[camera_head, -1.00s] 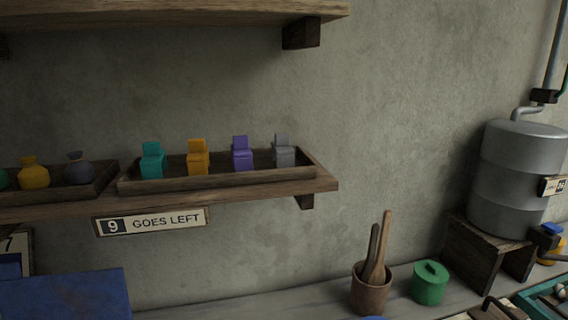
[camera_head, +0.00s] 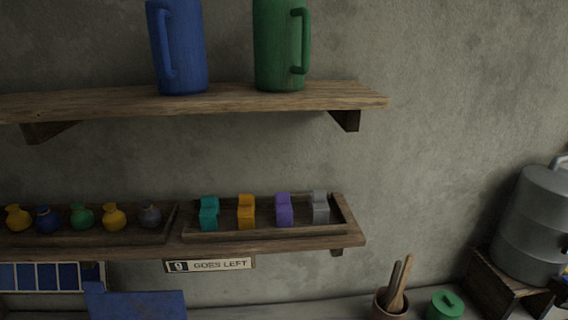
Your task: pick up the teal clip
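The teal clip (camera_head: 209,213) stands at the left end of a wooden tray (camera_head: 270,236) on the lower wall shelf. To its right in the same tray stand an orange clip (camera_head: 246,212), a purple clip (camera_head: 284,209) and a grey clip (camera_head: 320,207), with gaps between them. Neither of my grippers shows in the head view.
A second tray of several small pots (camera_head: 82,216) sits left of the clips. The upper shelf (camera_head: 220,98) overhangs, bearing a blue jug (camera_head: 178,48) and a green jug (camera_head: 281,45). A sign (camera_head: 210,265) reads "9 GOES LEFT". Below are a utensil pot (camera_head: 391,303) and green canister (camera_head: 444,305).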

